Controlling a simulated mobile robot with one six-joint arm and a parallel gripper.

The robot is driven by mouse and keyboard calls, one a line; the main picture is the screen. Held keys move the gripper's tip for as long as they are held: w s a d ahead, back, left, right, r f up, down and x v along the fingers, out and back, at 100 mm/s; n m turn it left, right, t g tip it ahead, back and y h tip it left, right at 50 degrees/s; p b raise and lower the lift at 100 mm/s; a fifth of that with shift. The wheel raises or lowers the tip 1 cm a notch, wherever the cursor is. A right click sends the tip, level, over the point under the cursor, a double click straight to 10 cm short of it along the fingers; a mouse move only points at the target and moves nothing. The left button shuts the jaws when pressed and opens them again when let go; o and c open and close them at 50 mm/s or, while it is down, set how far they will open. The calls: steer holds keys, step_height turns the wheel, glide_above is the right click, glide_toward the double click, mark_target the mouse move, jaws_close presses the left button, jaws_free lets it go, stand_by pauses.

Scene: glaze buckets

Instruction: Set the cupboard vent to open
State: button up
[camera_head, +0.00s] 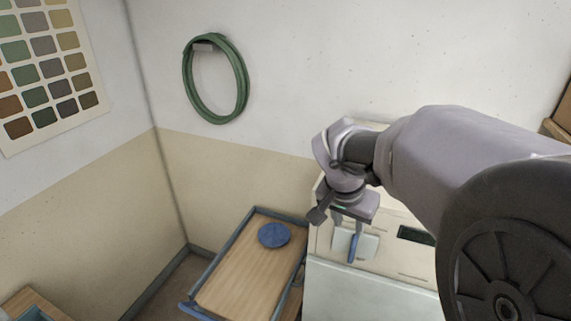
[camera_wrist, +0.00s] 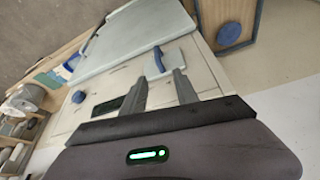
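The cream cupboard (camera_head: 325,245) stands under my arm at the right of the head view. On its face is a pale plate with a blue lever (camera_head: 353,248), likely the vent control. The lever also shows in the wrist view (camera_wrist: 159,59), on a light plate (camera_wrist: 175,61). My gripper (camera_head: 348,229) hangs just above the plate. Its two fingers are apart with nothing between them (camera_wrist: 160,78). The lever lies beyond the fingertips, and I see no clear contact. I cannot tell the vent's setting.
A dark rectangular panel (camera_head: 415,236) sits right of the lever. A wooden-topped trolley (camera_head: 235,275) with a round blue lid (camera_head: 274,235) stands left of the cupboard. The wrist view shows a blue knob (camera_wrist: 78,97) beyond the dark panel. A green hose (camera_head: 187,75) hangs on the wall.

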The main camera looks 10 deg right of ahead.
glide_toward(353, 248)
steer(key=x, duration=1.1)
steer(key=shift+f+b, duration=0.2)
steer(key=shift+b, duration=0.15)
steer(key=shift+w+f, duration=0.2)
steer(key=shift+f, duration=0.1)
steer(key=shift+s+r, duration=0.1)
steer(key=shift+s, duration=0.05)
jaws_close()
